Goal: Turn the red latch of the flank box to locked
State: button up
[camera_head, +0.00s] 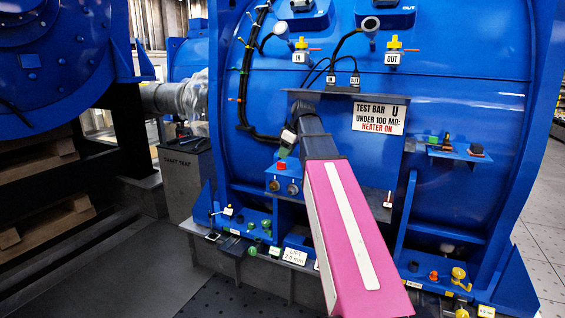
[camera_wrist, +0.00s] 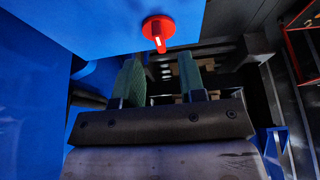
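The red latch (camera_wrist: 158,30) shows in the wrist view as a round red disc with a handle, on a blue face of the flank box (camera_wrist: 120,22). The handle carries a pale mark and points down in the picture. My gripper (camera_wrist: 159,62) is open, with its two green-padded fingers apart and nothing between them. The latch lies just beyond the fingertips, centred on the gap; I see no contact. In the head view my gripper (camera_head: 286,143) is small and partly hidden, just above a small blue box (camera_head: 284,184) with a red part on top; I cannot tell whether that is the latch.
The large blue motor housing (camera_head: 460,120) fills the head view. A ledge with small parts (camera_head: 455,151) juts out at right. A grey bin (camera_head: 188,175) and wooden pallets (camera_head: 40,155) stand at left. A red-framed rack (camera_wrist: 300,45) shows at right in the wrist view.

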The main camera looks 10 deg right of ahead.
aim_at(281, 164)
jog(key=shift+x, duration=2.2)
grip_shut()
